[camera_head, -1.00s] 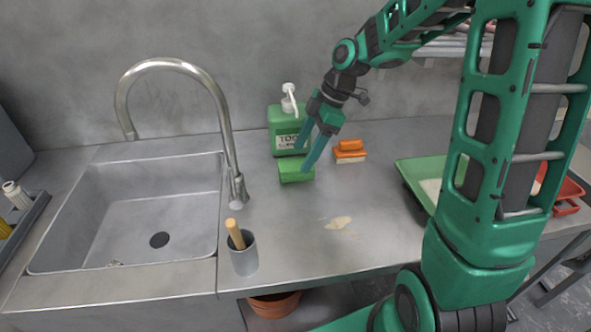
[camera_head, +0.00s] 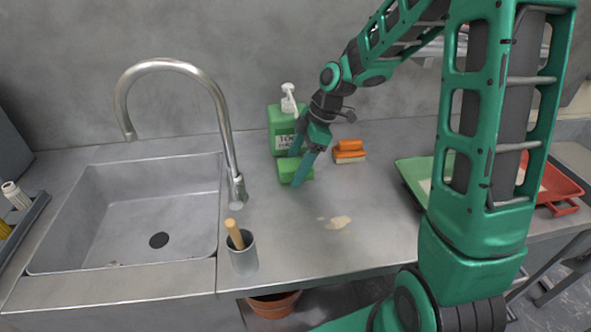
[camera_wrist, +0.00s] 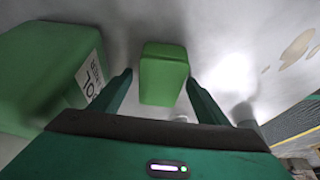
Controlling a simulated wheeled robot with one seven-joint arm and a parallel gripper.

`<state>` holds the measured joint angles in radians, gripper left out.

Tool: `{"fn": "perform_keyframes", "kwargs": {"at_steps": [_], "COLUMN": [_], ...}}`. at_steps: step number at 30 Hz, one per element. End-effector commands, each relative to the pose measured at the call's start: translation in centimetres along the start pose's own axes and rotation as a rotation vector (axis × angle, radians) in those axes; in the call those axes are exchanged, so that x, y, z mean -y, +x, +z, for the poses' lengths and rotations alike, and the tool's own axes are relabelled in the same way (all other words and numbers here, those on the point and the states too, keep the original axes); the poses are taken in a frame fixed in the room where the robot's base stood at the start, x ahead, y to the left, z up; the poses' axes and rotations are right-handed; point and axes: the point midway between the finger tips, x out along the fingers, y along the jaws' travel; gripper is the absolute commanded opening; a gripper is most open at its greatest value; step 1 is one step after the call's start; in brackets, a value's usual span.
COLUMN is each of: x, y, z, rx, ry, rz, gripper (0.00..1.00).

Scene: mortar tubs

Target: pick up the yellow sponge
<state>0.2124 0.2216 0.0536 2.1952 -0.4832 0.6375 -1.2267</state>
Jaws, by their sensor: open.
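A green sponge-like block (camera_head: 286,168) lies on the steel counter in front of the green bottle; I see no yellow on it. In the wrist view the block (camera_wrist: 164,72) sits between my two fingers, with a gap on each side. My gripper (camera_head: 295,170) is open, pointing down at the block, its near finger hiding part of it. A small yellow thing (camera_head: 5,228) shows at the left edge in a dark tray; I cannot tell what it is.
The green pump bottle (camera_head: 281,128) stands close behind the block. A grey cup (camera_head: 243,258) with a wooden handle stands in front, beside the sink (camera_head: 75,225). A green tray (camera_head: 408,172) and red tray (camera_head: 562,187) are farther right.

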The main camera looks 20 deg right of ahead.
Motion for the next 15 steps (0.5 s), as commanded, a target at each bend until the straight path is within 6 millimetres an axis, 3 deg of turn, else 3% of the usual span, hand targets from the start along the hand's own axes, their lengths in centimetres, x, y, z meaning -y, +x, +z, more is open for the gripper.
{"fn": "perform_keyframes", "kwargs": {"at_steps": [2,8,15], "x": [0.01,0.02,0.02], "y": [0.1,0.09,0.09], "z": [0.04,0.03,0.02], "rx": [0.0,0.0,0.0], "ry": [0.0,0.0,0.0], "rz": [0.0,0.0,-0.001], "gripper": [0.69,0.26,0.22]}}
